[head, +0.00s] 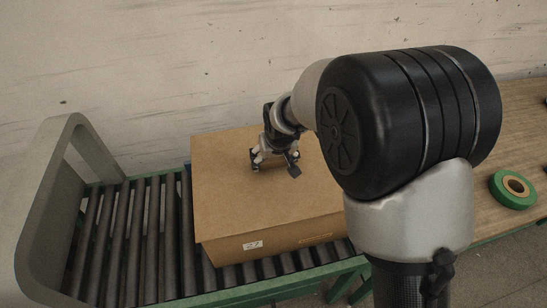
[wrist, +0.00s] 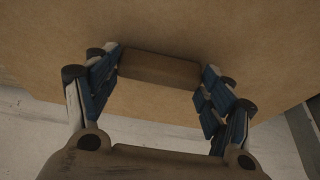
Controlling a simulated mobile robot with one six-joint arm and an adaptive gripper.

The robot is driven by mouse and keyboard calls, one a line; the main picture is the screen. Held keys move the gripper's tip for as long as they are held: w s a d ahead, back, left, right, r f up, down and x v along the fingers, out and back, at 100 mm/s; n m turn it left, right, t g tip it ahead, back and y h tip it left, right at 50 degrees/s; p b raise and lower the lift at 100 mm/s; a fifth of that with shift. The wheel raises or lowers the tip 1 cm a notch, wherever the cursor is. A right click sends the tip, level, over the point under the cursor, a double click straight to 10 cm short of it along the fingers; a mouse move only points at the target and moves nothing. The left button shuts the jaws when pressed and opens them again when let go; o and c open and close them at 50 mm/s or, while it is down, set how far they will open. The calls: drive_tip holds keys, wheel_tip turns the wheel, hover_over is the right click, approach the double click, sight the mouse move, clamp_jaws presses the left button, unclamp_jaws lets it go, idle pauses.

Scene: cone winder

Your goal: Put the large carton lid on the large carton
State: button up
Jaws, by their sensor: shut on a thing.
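The large carton lid (head: 240,195) is a flat brown cardboard panel that tops the large carton (head: 282,243) on the roller conveyor. The carton's front face carries a white label and a second, brownish mark. My gripper (head: 275,166) points down at the middle of the lid. In the wrist view its two fingers (wrist: 162,66) stand on either side of a brown block-shaped grip (wrist: 158,68) on the lid (wrist: 200,25), and they are shut on it. My arm hides the right part of the lid. I cannot tell whether the lid sits fully down.
The roller conveyor (head: 120,235) has a green frame and a grey rounded end guard (head: 45,200) at left. Its left rollers are clear. A wooden table (head: 520,125) at right holds a green ring-shaped roll (head: 512,190). A pale wall stands behind.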

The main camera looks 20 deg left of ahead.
drive_tip(key=shift+f, duration=0.15)
drive_tip(key=o, duration=1.2)
drive_tip(key=shift+o, duration=0.2)
drive_tip(key=v, duration=1.2)
drive_tip(key=s+d+r+m, duration=0.25)
drive_tip(key=d+r, duration=0.35)
drive_tip(key=d, duration=0.4)
drive_tip(key=s+d+r+m+h, duration=0.1)
drive_tip(key=s+d+m, duration=0.3)
drive_tip(key=s+d, duration=1.5)
drive_tip(key=shift+s+t+h, duration=0.4)
drive_tip(key=shift+s+h, duration=0.3)
